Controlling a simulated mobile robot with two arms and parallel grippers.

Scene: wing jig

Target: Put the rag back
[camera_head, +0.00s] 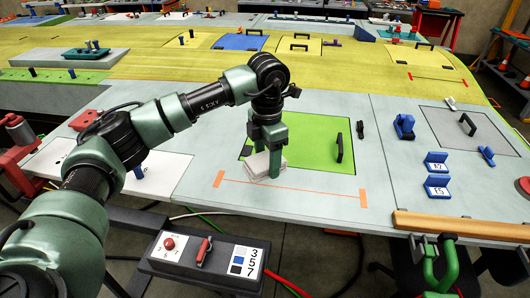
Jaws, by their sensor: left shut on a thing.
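A folded white rag (257,166) is at the front left corner of the green panel, on the grey wing surface or just above it; I cannot tell which. My left gripper (268,154) points down and is shut on the rag, its fingers hiding part of it. My left arm comes in from the left and bends over the wing. An orange line with end marks (305,188) runs along the surface just in front of the rag. My right gripper is not in view.
The green panel (318,146) has a black handle (339,148). Blue brackets (437,163) stand at the right. A wooden strip (470,226) with a green clamp (441,266) lines the front right edge. A control box (203,259) stands in front.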

